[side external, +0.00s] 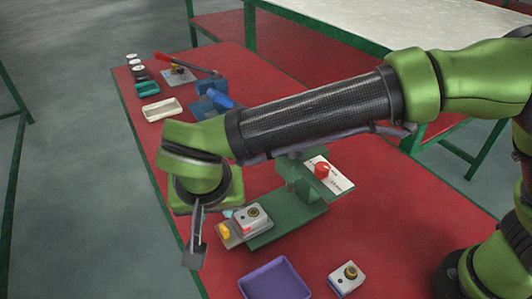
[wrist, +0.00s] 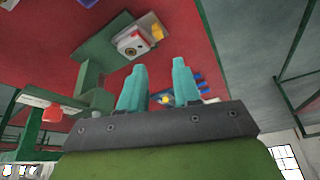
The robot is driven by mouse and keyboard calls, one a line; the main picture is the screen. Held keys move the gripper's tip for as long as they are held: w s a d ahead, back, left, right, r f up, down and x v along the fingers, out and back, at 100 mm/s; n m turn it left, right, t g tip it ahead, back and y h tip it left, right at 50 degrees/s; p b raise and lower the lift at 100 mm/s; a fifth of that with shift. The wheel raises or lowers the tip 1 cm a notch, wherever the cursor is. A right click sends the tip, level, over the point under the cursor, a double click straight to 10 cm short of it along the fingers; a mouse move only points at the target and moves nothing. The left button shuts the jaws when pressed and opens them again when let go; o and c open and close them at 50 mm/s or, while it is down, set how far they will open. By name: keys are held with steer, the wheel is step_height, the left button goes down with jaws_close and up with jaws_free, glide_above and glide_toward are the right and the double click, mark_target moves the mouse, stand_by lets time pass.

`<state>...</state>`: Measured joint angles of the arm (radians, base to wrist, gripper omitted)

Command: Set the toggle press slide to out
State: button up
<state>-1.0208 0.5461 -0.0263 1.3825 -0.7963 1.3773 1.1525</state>
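The green toggle press (side external: 290,222) stands near the middle of the red table, with a red knob (side external: 322,170) and a white label on its upper arm. At its left end a grey slide plate (side external: 234,240) with a yellow piece (side external: 225,231) carries a pale block with a dark round top (side external: 251,217). In the wrist view the press (wrist: 97,48) is at upper left, with the block (wrist: 132,42) and yellow piece (wrist: 157,31) beyond my fingers. My gripper (wrist: 160,80) is open, its teal fingers apart and empty. It is left of the slide, apart from it.
A purple tray (side external: 274,281) and another pale block (side external: 347,278) lie near the front edge. A cream tray (side external: 163,109), a teal item (side external: 147,89), a blue vise-like fixture (side external: 212,98) and small jars are at the back left. My arm spans above the table.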

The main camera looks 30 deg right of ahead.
steer(key=shift+v, duration=1.15)
steer(key=w+d+r+y, duration=0.1)
steer(key=d+r, duration=0.2)
steer(key=d, duration=0.6)
steer(key=d+r+y, duration=0.1)
steer(key=d+r, duration=0.3)
steer(key=d, duration=0.5)
steer(key=s+d+t, duration=0.1)
steer(key=s+d, duration=0.4)
steer(key=d, duration=0.3)
steer(key=s+d+f+t+y, duration=0.1)
steer(key=s+d, duration=0.3)
steer(key=d, duration=0.5)
steer(key=shift+s+f+t+y, duration=0.3)
steer(key=shift+s+t, duration=0.1)
steer(key=shift+t, duration=0.2)
